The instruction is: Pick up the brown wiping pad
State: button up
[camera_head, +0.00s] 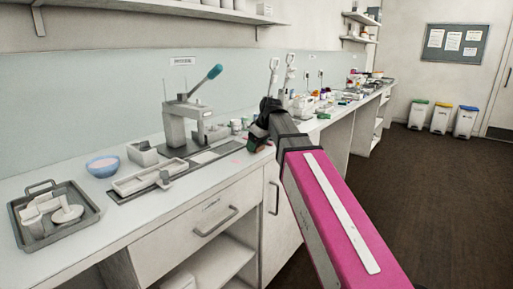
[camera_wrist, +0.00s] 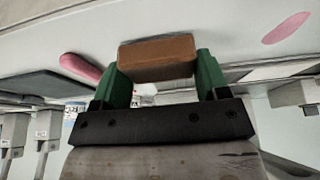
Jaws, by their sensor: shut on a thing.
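The brown wiping pad (camera_wrist: 158,57) is a small block between the two green fingers of my gripper (camera_wrist: 160,80) in the wrist view. Both fingers touch its sides, so the gripper is shut on it. In the head view my gripper (camera_head: 257,140) is over the front edge of the counter, right of the lever press. The pad is hard to make out there, mostly hidden by the gripper and arm. The wrist view is tilted, and I cannot tell the exact height of the pad above the counter.
A lever press (camera_head: 187,120), a white tray (camera_head: 150,178), a blue bowl (camera_head: 103,166) and a grey tray (camera_head: 55,215) stand left on the counter (camera_head: 140,215). Small jars (camera_head: 236,126) are behind the gripper. A pink spot (camera_wrist: 286,28) shows in the wrist view.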

notch_tip(320, 180, up, 9)
jog(key=shift+r, duration=0.2)
dwell(0.3)
jog(key=shift+o, duration=0.3)
